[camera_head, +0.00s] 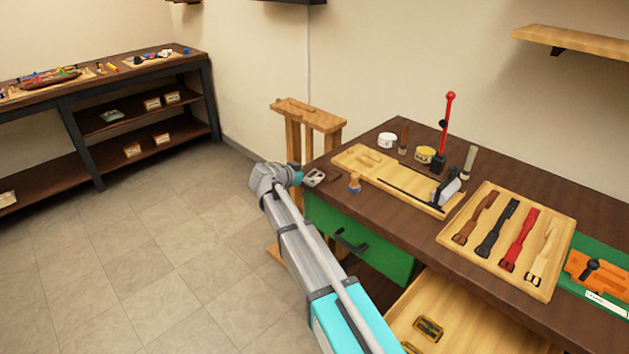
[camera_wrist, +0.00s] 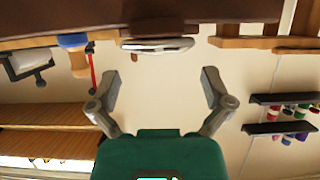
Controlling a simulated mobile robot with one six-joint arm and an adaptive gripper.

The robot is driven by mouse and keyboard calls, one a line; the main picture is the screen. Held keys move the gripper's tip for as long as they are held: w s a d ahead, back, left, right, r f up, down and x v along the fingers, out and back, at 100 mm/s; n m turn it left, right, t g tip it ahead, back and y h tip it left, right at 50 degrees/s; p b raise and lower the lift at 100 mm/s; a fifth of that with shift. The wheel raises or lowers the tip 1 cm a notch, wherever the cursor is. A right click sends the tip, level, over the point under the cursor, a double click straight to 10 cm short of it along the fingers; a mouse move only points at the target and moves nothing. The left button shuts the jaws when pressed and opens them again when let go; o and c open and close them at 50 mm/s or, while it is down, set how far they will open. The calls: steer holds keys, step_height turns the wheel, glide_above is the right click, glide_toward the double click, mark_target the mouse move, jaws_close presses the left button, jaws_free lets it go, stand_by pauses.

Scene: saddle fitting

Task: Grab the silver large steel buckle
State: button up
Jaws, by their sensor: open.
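The silver steel buckle (camera_head: 314,177) lies flat on the left front corner of the dark workbench (camera_head: 395,205). In the wrist view, which is upside down, the buckle (camera_wrist: 158,45) shows edge-on at the top, at the bench edge. My gripper (camera_head: 296,175) is just left of the buckle in the head view, where its fingers are hard to make out. In the wrist view my gripper (camera_wrist: 161,85) has its two fingers wide apart with nothing between them. The buckle lies beyond the fingertips, roughly centred on the gap, and looks untouched.
A wooden stand (camera_head: 310,115) is behind the bench corner. A green drawer (camera_head: 350,240) is below. An open drawer (camera_head: 455,325) holds brass-coloured buckles.

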mark_target(317, 174)
steer(key=shift+b+x, duration=0.75)
steer(key=shift+x, duration=1.5)
steer(key=c, duration=1)
